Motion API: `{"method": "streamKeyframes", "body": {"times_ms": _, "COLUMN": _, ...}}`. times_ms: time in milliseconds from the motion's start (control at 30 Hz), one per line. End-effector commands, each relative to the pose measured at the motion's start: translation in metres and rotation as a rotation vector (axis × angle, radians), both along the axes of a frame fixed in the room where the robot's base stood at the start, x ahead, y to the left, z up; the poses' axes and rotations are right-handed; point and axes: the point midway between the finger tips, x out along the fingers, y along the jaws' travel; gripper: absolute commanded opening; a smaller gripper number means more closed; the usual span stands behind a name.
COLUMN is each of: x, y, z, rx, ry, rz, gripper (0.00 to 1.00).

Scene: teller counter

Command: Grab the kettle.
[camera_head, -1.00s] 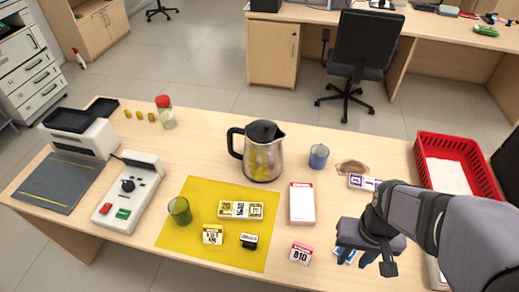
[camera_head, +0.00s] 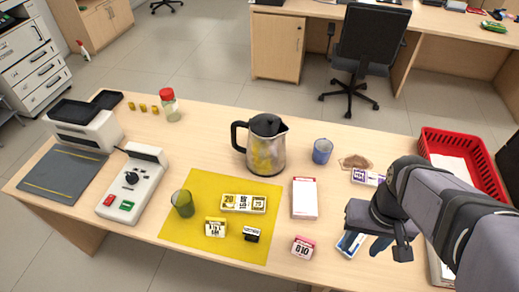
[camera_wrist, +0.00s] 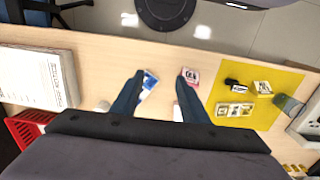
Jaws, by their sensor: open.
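The kettle (camera_head: 279,153) stands upright on the counter, just behind the yellow mat. It has a steel body, a black lid and a black handle on its left side. It does not show in the wrist view. My gripper (camera_head: 391,250) is in front and to the right of the kettle, well apart from it, above the counter's front right part. In the wrist view my gripper (camera_wrist: 157,92) shows two dark fingers spread apart with nothing between them but the counter and small items below.
A blue cup (camera_head: 321,151) stands right of the kettle. A white-and-red box (camera_head: 304,198) lies in front of it. The yellow mat (camera_head: 185,229) holds a green glass (camera_head: 183,203) and small number blocks. A red basket (camera_head: 493,183) stands far right.

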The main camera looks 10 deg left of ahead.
Motion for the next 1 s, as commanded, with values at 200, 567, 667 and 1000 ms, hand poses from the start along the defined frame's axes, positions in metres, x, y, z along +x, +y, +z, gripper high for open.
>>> {"method": "streamKeyframes", "body": {"times_ms": 200, "x": 0.027, "y": -0.007, "z": -0.012, "rx": -0.113, "ry": 0.003, "rz": 0.248, "gripper": 0.41}}
{"method": "streamKeyframes", "body": {"times_ms": 567, "x": 0.131, "y": 0.004, "z": -0.035, "rx": -0.48, "ry": 0.007, "rz": 0.946, "gripper": 0.41}}
{"method": "streamKeyframes", "body": {"times_ms": 667, "x": 0.183, "y": 0.033, "z": -0.041, "rx": -0.672, "ry": 0.01, "rz": 1.248, "gripper": 0.41}}
{"method": "streamKeyframes", "body": {"times_ms": 1000, "x": 0.304, "y": 0.242, "z": -0.025, "rx": -1.499, "ry": 0.018, "rz": 2.033, "gripper": 0.41}}
